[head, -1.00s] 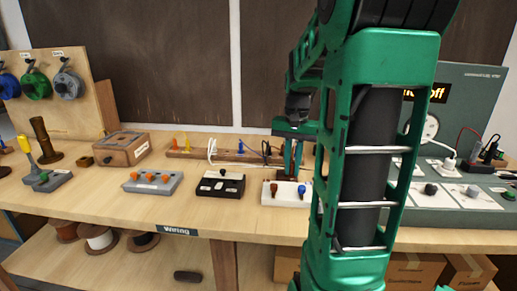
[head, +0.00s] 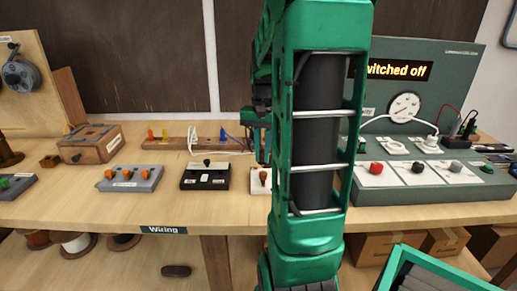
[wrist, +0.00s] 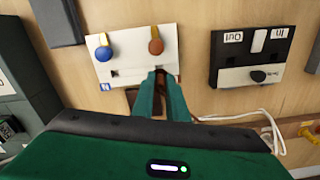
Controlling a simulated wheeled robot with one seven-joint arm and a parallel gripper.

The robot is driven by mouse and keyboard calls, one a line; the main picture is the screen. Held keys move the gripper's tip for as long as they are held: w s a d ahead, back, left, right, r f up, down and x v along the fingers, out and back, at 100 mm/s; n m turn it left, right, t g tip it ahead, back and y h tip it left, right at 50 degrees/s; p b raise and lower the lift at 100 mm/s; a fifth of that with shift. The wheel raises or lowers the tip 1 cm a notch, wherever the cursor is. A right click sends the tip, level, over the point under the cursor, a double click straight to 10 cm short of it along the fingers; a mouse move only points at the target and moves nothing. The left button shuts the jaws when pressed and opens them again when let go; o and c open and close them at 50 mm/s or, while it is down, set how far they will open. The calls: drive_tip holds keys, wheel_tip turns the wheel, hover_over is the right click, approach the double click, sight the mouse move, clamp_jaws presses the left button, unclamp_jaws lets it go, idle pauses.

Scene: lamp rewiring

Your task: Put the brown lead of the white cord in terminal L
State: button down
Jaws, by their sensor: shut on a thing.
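The white terminal block (wrist: 130,58) in the wrist view has a blue knob (wrist: 104,53) and a brown knob (wrist: 156,46). An N label shows at the blue side; the label at the brown side is hidden by my fingers. My gripper (wrist: 161,78) is shut, its fingertips at the block's edge below the brown knob. A bit of brown shows between the fingertips, likely the brown lead; whether its end is inside the terminal is hidden. The white cord (wrist: 272,128) trails right of my gripper. In the head view my arm hides most of the block (head: 258,187).
A black In/Out switch box (wrist: 264,57) stands right of the block in the wrist view. In the head view a grey block with orange knobs (head: 130,180) lies left, and a green test panel (head: 455,85) reading "switched off" stands right. A wooden rack (head: 172,142) is behind.

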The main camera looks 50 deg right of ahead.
sight(262, 162)
drive_tip(key=shift+f, duration=1.4)
drive_tip(key=shift+s+a+f, duration=0.1)
drive_tip(key=shift+f, duration=0.45)
idle(0.9)
drive_tip(key=c, duration=1.7)
unclamp_jaws()
drive_tip(key=shift+o, duration=0.2)
drive_tip(key=shift+r, duration=0.1)
wheel_tip(262, 162, up, 11)
drive_tip(key=shift+f, duration=0.2)
drive_tip(key=s+a+f+n, duration=0.2)
drive_tip(key=s+a, duration=0.3)
drive_tip(key=a, duration=0.3)
drive_tip(key=shift+a+f+n, duration=0.15)
drive_tip(key=shift+a+n, duration=0.15)
drive_tip(key=shift+n, duration=0.1)
drive_tip(key=s+a+f+n, duration=0.1)
drive_tip(key=s+a, duration=0.1)
drive_tip(key=s, duration=0.1)
drive_tip(key=s+a+f+n, duration=0.1)
drive_tip(key=s+a+f, duration=0.1)
drive_tip(key=a, duration=0.1)
drive_tip(key=s+a+f+n, duration=0.1)
drive_tip(key=s+a+f, duration=0.1)
drive_tip(key=s, duration=0.1)
drive_tip(key=shift+s+a+f+n, duration=0.25)
drive_tip(key=shift+s+a+n, duration=0.1)
drive_tip(key=shift+n, duration=0.05)
drive_tip(key=shift+c, duration=0.4)
